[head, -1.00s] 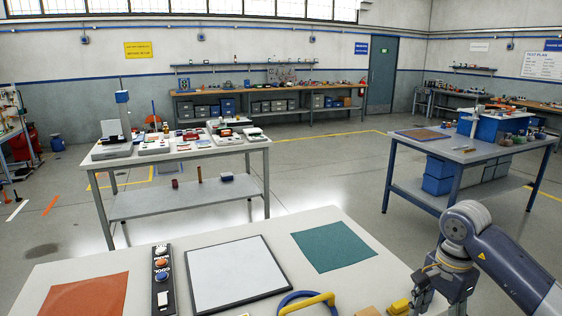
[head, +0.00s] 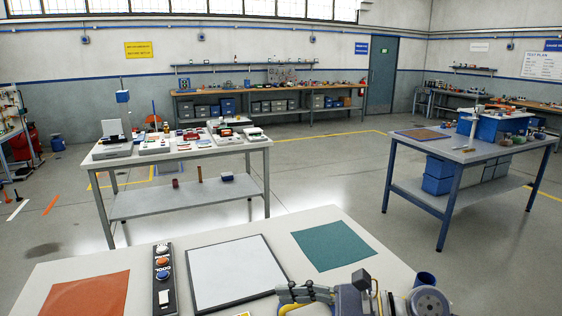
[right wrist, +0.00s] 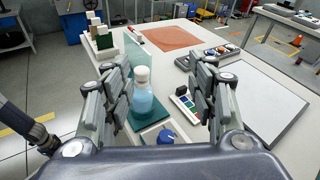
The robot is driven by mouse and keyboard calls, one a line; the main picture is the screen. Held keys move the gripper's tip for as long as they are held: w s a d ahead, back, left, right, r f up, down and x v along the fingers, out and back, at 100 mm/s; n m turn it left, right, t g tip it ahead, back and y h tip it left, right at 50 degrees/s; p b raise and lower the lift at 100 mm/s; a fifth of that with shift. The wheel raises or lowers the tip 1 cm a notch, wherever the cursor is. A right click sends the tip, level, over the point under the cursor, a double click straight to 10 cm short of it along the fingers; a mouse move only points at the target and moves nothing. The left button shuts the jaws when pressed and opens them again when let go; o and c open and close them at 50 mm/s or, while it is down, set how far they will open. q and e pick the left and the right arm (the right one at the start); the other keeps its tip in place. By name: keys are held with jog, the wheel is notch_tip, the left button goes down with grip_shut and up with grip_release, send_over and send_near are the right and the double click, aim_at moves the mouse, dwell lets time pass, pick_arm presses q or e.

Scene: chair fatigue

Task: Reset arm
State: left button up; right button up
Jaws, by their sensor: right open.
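My right gripper (head: 302,293) is low in the head view, over the front edge of the white table (head: 190,240), right of the framed white board (head: 235,272). In the right wrist view my right gripper (right wrist: 158,70) has its two fingers spread wide apart. Nothing is held between them. Beyond and between the fingers, a bottle of pale blue liquid (right wrist: 142,98) stands on a teal base, apart from both.
On the table lie an orange mat (head: 85,296), a button panel (head: 163,272) and a teal mat (head: 333,245). Open floor separates this table from the other benches.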

notch_tip(320, 180, up, 8)
jog(key=w+m+t+y, duration=0.1)
jog(key=m+t+y, duration=0.3)
jog(key=m+t, duration=0.45)
jog(key=w+d+m+t+h, duration=0.3)
jog(key=d+m+t+h, duration=0.55)
jog(key=m, duration=0.95)
jog(key=s+d+f+m+g+h, duration=0.2)
jog(key=d+f+m+g+h, duration=0.2)
jog(key=d+f+m+h, duration=0.95)
jog(key=s+a+f+m+g+y, duration=0.1)
jog(key=s+f+m+g, duration=0.5)
jog(key=s+f, duration=0.5)
jog(key=s+a+f+m+g+y, duration=0.2)
jog(key=s+f+m+g, duration=0.35)
jog(key=s+f, duration=0.55)
jog(key=s+f+g, duration=0.1)
jog(key=s+f, duration=0.2)
jog(key=f, duration=1)
jog(key=s+f+g, duration=0.1)
jog(key=s+f, duration=0.2)
jog(key=f, duration=1)
jog(key=s+d+f+g, duration=0.1)
jog(key=s+d+f, duration=0.2)
jog(key=s+f, duration=1.1)
jog(key=shift+s, duration=0.7)
